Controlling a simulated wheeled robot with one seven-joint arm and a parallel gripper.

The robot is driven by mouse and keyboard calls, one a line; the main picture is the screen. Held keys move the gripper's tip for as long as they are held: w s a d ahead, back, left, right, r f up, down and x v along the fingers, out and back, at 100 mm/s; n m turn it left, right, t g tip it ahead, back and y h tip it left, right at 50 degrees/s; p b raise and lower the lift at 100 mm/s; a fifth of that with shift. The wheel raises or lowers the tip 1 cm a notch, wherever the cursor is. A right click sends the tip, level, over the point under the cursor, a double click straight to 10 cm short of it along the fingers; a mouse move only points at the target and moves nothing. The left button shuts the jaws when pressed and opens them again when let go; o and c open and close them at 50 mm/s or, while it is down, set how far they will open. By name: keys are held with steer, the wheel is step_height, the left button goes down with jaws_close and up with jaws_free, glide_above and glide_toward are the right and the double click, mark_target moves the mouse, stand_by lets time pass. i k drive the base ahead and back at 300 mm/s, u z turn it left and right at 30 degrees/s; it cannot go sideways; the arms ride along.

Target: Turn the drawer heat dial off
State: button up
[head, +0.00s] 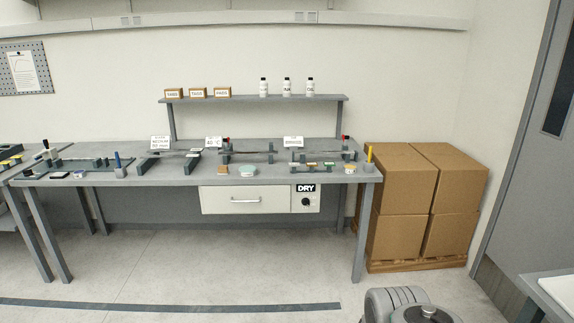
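The heat dial (306,202) is a small black round knob on a pale panel under the bench top, below a black-and-white label (306,188) reading DRY. It is too small to tell which way its pointer is turned. The white drawer (222,201) is directly left of the dial panel, has a silver bar handle (246,199), and looks closed. My gripper is not in view. A grey part at the bottom edge, right of centre, looks like my own arm, well apart from the dial.
The grey bench (190,176) carries racks, small dishes and signs. A shelf (255,98) above holds small boxes and bottles. Stacked cartons (402,205) on a pallet stand right of the bench. Open floor (220,270) lies in front. A grey door (535,160) is at right.

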mark_target(305, 201)
steer(key=i, duration=0.4)
steer(key=z, duration=0.7)
steer(key=i, duration=2.1)
steer(key=u, duration=2.95)
